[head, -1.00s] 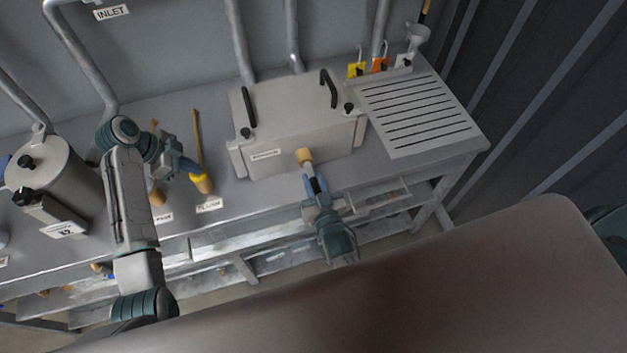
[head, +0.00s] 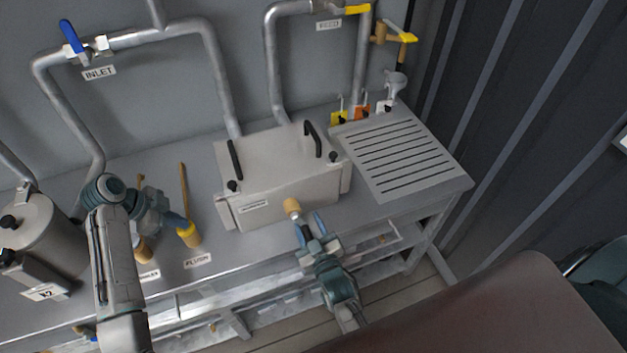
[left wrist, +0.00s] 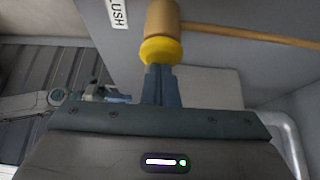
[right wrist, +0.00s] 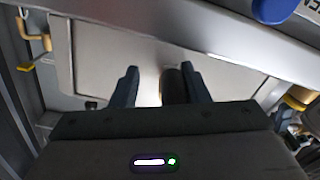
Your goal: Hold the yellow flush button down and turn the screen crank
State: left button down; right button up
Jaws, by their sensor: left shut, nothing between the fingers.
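The yellow flush button (head: 185,231) is a yellow cap on a tan cylinder beside the FLUSH label at the bench front. It also shows in the left wrist view (left wrist: 160,50). My left gripper (head: 182,222) is shut and empty, its fingertips at the yellow cap; they appear to touch it. The screen crank's tan knob (head: 292,206) sticks out from the front of the grey box (head: 285,180). My right gripper (head: 311,226) is open just in front of the knob, fingers apart. In the right wrist view, a dark round shape shows near one finger; I cannot tell whether they touch.
A second tan cylinder (head: 144,250) stands left of the flush button. A grey canister (head: 42,235) is at the left. A slotted drain board (head: 400,150) lies right of the box. Pipes (head: 215,75) run up the back wall. An open shelf is below the bench.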

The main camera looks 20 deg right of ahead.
jog(key=n, duration=0.2)
jog(key=d+r+n, duration=0.1)
jog(key=n, duration=0.1)
jog(key=r+n, duration=0.1)
jog(key=n, duration=0.1)
jog(key=shift+d, duration=0.25)
jog(key=s, duration=1.1)
jog(key=w+d+r+n+g+y, duration=0.2)
jog(key=w+r+n+g+y, duration=0.55)
jog(key=y, duration=1.15)
jog(key=d+f+g, duration=0.1)
jog(key=d+g, duration=0.2)
jog(key=w+d+f+g+h, duration=0.1)
jog(key=d+f+g, duration=0.1)
jog(key=d+g, duration=0.1)
jog(key=w+d+f+n+g+h, duration=0.1)
jog(key=d+g, duration=0.2)
jog(key=g, duration=0.1)
jog(key=shift+w+f, duration=0.1)
jog(key=shift+f, duration=0.05)
jog(key=shift+s+d+f+m+g+h, duration=0.25)
jog(key=shift+s+d+f+m+h, duration=0.1)
jog(key=shift+d+f, duration=0.1)
jog(key=shift+w+a, duration=0.1)
